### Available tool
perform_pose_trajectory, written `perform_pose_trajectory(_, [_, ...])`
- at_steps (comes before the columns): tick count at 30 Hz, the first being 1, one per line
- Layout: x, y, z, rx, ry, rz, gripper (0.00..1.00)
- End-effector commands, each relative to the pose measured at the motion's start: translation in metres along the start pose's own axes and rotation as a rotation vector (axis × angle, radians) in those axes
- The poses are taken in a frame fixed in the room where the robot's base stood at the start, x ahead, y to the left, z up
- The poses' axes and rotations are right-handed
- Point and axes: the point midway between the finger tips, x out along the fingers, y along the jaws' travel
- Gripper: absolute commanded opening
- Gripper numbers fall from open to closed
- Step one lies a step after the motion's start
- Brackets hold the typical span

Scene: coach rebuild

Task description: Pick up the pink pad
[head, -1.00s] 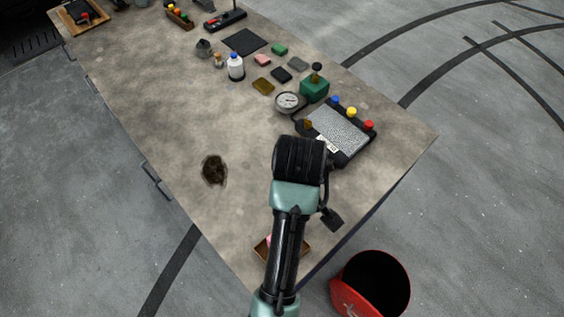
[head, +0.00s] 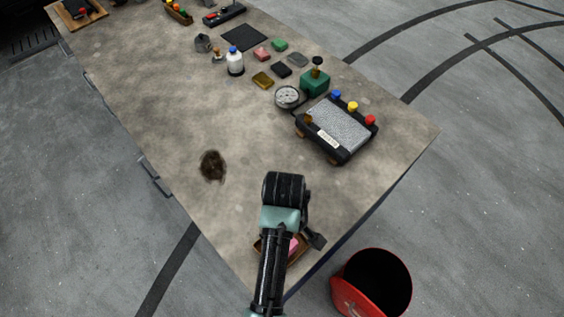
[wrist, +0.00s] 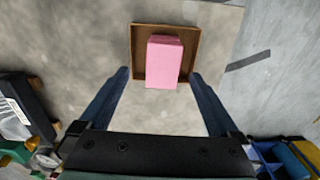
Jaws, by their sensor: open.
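A pink pad (wrist: 165,62) lies in a shallow brown tray (wrist: 137,40) in the wrist view. In the head view its pink edge (head: 294,246) shows beside my arm, and the tray (head: 302,254) is partly covered by the arm. My gripper (wrist: 160,75) is open, with its two dark fingers spread to either side of the pad in the picture. It looks apart from the pad, and nothing is between the fingers. A smaller, duller pink piece (head: 262,54) lies among other small pads farther up the table.
A black device with coloured knobs (head: 340,128), a round gauge (head: 288,96) and a green box (head: 315,82) stand right of the table's middle. A dark brown clump (head: 212,166) lies at left. A red bin (head: 355,298) stands on the floor beyond the near edge.

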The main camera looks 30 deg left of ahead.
Motion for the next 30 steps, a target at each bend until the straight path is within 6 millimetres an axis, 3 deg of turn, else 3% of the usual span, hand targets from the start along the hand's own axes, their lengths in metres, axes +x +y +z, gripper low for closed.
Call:
perform_pose_trajectory(7, [0.031,-0.005,0.001,0.0,-0.002,-0.002,0.97])
perform_pose_trajectory(16, [0.037,-0.004,0.0,0.0,0.0,0.0,0.97])
perform_pose_trajectory(30, [0.036,-0.004,0.0,0.0,0.0,0.0,0.15])
